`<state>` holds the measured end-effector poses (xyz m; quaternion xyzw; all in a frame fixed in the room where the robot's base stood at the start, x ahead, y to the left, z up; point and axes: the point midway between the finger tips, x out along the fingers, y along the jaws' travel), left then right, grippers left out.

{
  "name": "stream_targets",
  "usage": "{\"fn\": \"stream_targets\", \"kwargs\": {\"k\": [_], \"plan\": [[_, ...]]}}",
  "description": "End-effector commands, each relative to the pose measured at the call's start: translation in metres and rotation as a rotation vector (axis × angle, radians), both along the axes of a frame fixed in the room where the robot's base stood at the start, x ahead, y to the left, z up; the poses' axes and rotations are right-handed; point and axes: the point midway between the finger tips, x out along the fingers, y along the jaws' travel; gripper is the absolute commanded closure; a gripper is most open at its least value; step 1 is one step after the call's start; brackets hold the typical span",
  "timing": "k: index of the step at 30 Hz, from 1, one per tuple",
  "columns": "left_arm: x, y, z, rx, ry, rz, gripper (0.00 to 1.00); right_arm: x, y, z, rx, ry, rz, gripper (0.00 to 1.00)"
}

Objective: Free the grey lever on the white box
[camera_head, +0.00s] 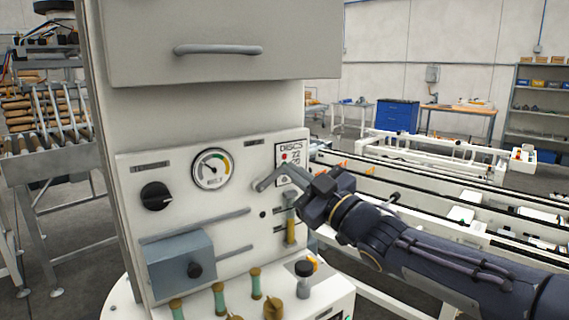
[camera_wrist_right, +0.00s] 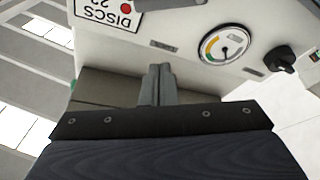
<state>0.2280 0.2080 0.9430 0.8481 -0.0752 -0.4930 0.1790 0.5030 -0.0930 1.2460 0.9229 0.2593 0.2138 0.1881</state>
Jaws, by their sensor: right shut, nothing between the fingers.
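The white box (camera_head: 222,225) stands upright with a gauge and controls on its front. Part of a grey bar, seemingly this lever, shows at the top edge of the right wrist view (camera_wrist_right: 168,4). My right gripper (camera_head: 302,173) is at the lever's right, by the DISCS sign. Its fingers (camera_wrist_right: 158,84) are shut with nothing between them and point towards the panel. I cannot tell whether they touch the lever. My left gripper is out of view.
Several green-and-brass posts and a black-topped knob (camera_head: 304,270) stand below. A handled cover (camera_head: 220,65) overhangs above. Conveyors lie right.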

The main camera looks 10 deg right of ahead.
Motion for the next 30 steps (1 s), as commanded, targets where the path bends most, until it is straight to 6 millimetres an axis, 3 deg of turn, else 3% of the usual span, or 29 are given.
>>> {"fn": "stream_targets", "kwargs": {"k": [9, 22, 26, 29, 30], "plan": [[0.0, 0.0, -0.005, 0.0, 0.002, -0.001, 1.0, -0.029, -0.021, -0.011, 0.0, 0.0, -0.001, 1.0], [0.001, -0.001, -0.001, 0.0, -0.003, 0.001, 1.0, -0.028, -0.03, -0.014, 0.007, 0.027, -0.026, 1.0], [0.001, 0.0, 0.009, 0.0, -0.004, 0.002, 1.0, -0.031, -0.069, -0.031, 0.047, 0.19, -0.164, 1.0], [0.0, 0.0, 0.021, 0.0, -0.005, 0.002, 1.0, -0.051, -0.116, -0.07, 0.112, 0.441, -0.326, 1.0], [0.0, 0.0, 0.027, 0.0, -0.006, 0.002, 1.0, -0.065, -0.132, -0.091, 0.144, 0.563, -0.387, 1.0]]}}
